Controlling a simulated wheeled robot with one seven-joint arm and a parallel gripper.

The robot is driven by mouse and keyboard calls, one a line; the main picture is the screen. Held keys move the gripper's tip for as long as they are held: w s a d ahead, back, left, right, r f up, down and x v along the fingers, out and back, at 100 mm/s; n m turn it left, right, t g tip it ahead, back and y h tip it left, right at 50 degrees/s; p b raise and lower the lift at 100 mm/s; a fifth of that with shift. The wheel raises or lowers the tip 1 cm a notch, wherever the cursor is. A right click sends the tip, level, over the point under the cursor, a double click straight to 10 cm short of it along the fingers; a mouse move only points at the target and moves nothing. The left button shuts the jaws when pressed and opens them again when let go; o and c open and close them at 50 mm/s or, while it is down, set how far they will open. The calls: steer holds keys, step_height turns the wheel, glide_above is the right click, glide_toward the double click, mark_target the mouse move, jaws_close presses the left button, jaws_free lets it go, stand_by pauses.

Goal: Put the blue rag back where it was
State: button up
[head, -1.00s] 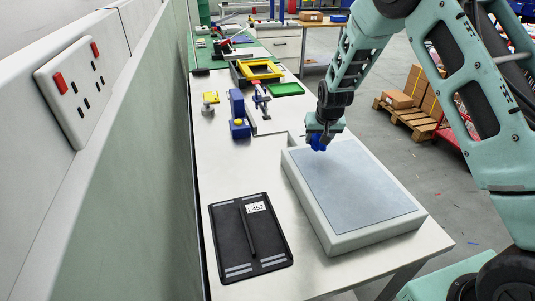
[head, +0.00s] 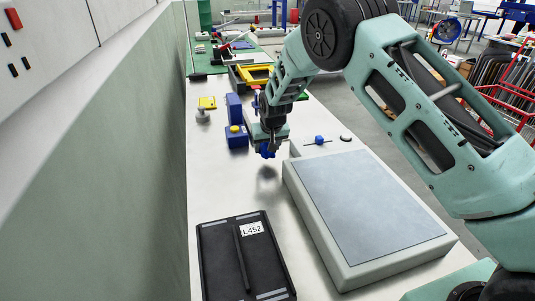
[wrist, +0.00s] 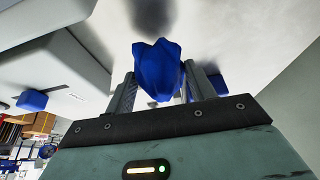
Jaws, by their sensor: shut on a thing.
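My gripper (head: 267,146) is shut on the blue rag (head: 267,153), a small crumpled bundle, and holds it above the bare white tabletop. In the wrist view the rag (wrist: 158,70) sits between the two fingers, with a dark shadow on the table beyond it. The rag is left of the grey pad-topped box (head: 365,205) and beyond the black tray (head: 243,255) labelled L452.
A small blue-knobbed tool (head: 318,140) and a dark-topped disc (head: 346,138) lie beyond the grey box. A yellow frame (head: 255,74) is farther back. The green wall borders the table's left.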

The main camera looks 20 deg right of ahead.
mark_target(268, 155)
steer(key=shift+f+p, duration=0.45)
steer(key=shift+f, duration=1.5)
steer(key=shift+f, duration=0.2)
steer(key=o, duration=1)
steer(key=shift+c, duration=0.2)
steer(key=shift+r, duration=0.1)
